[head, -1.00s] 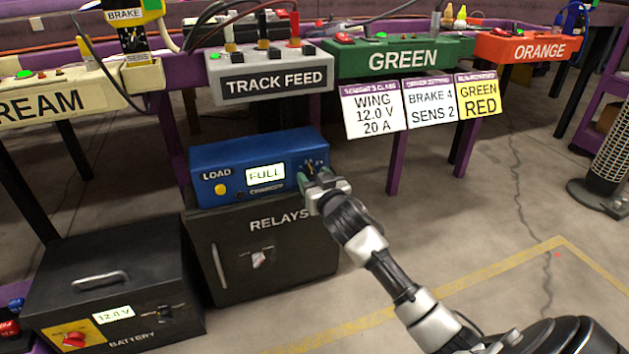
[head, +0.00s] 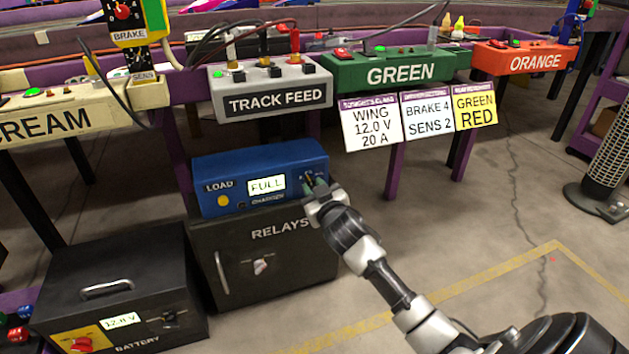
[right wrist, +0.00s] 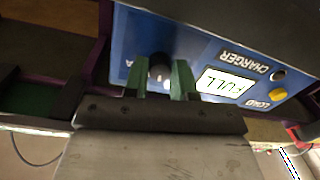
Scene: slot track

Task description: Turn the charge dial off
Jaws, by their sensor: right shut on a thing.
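The blue charger box (head: 262,161) stands on the black relays cabinet, and its display (head: 267,185) reads FULL. It also shows upside down in the right wrist view (right wrist: 222,40). The dark charge dial (right wrist: 159,66) sits on the charger's front, at the right end in the head view. My right gripper (head: 314,185) is at this dial. Its green fingers (right wrist: 161,79) are shut on the dial, one on each side, in the right wrist view. The fingers and wrist partly hide the dial, so its exact setting cannot be read. My left gripper is not in view.
The relays cabinet (head: 290,265) has a small switch in front. A black battery box (head: 60,285) stands at lower left. The track feed box (head: 230,85) and green box (head: 345,72) are above on the purple table.

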